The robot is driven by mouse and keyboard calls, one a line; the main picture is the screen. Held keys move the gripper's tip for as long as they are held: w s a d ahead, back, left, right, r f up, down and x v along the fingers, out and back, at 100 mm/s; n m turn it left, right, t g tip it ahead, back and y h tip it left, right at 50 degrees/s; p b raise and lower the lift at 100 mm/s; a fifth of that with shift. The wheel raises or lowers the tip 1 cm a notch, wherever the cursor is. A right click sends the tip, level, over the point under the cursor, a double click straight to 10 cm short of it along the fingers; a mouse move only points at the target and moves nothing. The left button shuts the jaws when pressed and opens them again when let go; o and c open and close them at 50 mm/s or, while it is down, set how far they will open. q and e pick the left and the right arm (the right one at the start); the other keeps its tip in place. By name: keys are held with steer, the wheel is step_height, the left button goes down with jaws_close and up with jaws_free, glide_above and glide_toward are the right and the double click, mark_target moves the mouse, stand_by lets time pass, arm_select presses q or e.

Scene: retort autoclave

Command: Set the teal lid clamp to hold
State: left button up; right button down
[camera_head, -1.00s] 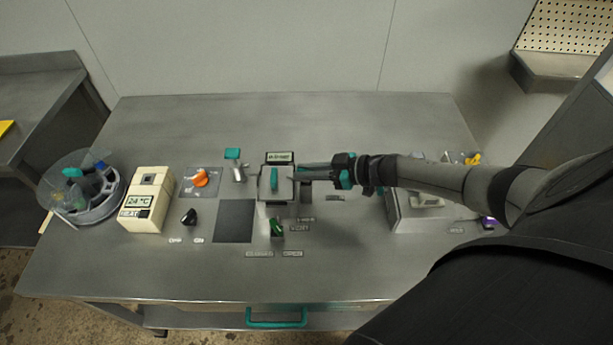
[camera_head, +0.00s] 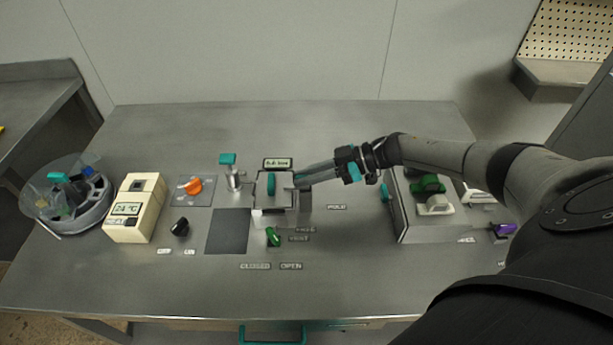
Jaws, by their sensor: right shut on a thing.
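A small grey chamber (camera_head: 270,207) stands mid-table, with an upright teal bar (camera_head: 271,184) on its lid. My right gripper (camera_head: 299,181) is at the chamber's right upper edge, its fingers sloping down to the left. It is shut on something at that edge. The fingers hide most of what they hold; by its place it appears to be the teal lid clamp, but its setting cannot be made out. A label that seems to read HOLD (camera_head: 337,207) lies on the table to the right of the chamber. My left gripper is not in view.
A small display (camera_head: 278,163) stands behind the chamber, a green knob (camera_head: 273,237) in front. To the left are a teal-topped lever (camera_head: 229,165), orange knob (camera_head: 191,186), cream heater unit (camera_head: 135,208) and round carousel (camera_head: 68,197). A grey box (camera_head: 424,224) stands right.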

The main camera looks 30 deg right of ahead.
steer(key=shift+a+r, duration=0.1)
steer(key=c, duration=0.8)
jaws_free()
steer(key=shift+w, duration=0.1)
steer(key=v, duration=1.5)
